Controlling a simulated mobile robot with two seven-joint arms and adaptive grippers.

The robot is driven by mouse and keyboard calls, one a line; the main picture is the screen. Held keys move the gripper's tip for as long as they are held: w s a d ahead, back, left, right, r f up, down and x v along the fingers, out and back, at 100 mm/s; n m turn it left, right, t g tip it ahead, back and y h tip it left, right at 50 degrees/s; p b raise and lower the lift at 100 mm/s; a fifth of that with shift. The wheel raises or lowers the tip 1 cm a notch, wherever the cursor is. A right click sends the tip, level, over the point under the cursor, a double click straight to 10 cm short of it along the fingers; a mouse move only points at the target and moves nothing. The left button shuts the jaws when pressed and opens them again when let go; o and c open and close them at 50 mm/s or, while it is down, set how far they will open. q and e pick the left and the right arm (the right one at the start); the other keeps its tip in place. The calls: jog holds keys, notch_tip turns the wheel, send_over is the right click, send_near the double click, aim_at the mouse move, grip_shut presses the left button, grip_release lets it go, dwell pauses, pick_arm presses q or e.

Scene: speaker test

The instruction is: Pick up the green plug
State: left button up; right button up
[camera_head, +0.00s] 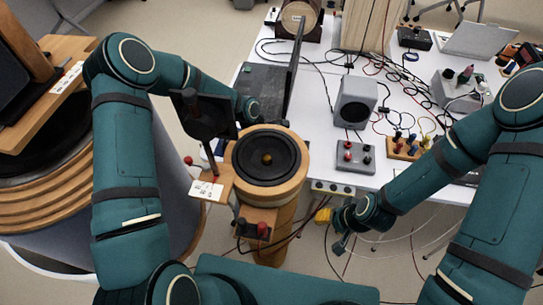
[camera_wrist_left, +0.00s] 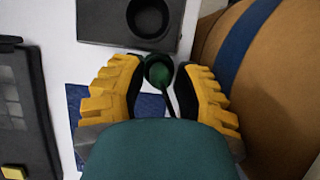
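The green plug (camera_wrist_left: 158,72) shows in the left wrist view, with a dark cable running down from it. The yellow fingers of my left gripper (camera_wrist_left: 160,75) stand on either side of it, close to its sides. I cannot tell whether they touch it. In the head view I cannot make out the green plug or the left gripper's fingers. My right gripper (camera_head: 335,228) is small in the head view, low in front of the table's edge; whether it is open or shut cannot be seen.
A dark block with a round recess (camera_wrist_left: 148,18) is beyond the plug. A brown curved surface (camera_wrist_left: 265,85) is close on the right. In the head view, a round wooden speaker (camera_head: 290,180) stands before the white table (camera_head: 315,130), which holds several devices and loose cables.

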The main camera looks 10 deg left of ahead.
pick_arm(q)
jog(key=shift+d+f, duration=0.1)
jog(key=shift+f, duration=0.1)
grip_shut()
jog(key=shift+r, duration=0.15)
jog(key=shift+r, duration=0.35)
notch_tip(320, 180, up, 6)
jog(key=shift+r+p, duration=0.15)
jog(key=shift+p, duration=0.4)
jog(key=a, duration=1.8)
